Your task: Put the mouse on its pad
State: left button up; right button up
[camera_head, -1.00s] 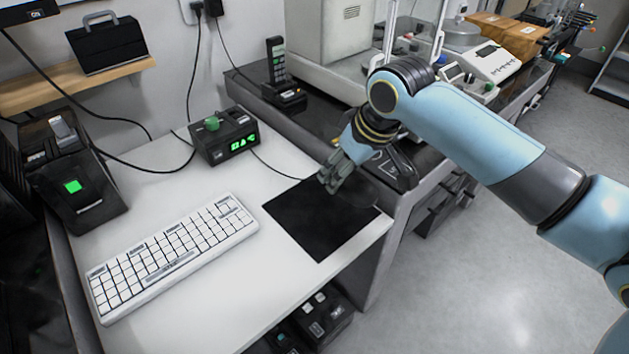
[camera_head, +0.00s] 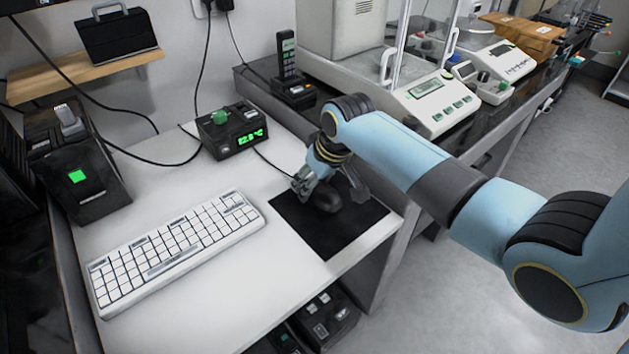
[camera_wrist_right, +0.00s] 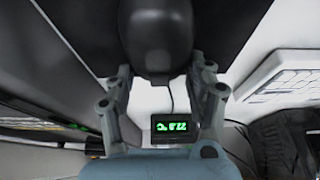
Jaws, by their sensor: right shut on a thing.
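The black mouse (camera_head: 325,199) is at the upper part of the black mouse pad (camera_head: 335,240), with the pad's left and front parts bare. I cannot tell whether the mouse rests on the pad or hangs just above it. My right gripper (camera_head: 331,187) has its fingers either side of the mouse and is shut on it. In the right wrist view the mouse (camera_wrist_right: 156,38) shows as a dark rounded shape between the grey fingers (camera_wrist_right: 162,78), in front of the dark pad. My left gripper is not in view.
A white keyboard (camera_head: 175,250) lies left of the pad. A black box with a green display (camera_head: 232,132) stands behind the pad, its cable running towards it. The white table (camera_head: 240,310) ends just right of the pad. A dark counter with scales stands beyond.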

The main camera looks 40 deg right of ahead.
aim_at(329, 195)
jog(key=o, duration=1.2)
jog(key=shift+f, duration=0.1)
jog(key=p+v, duration=0.2)
jog(key=v, duration=1)
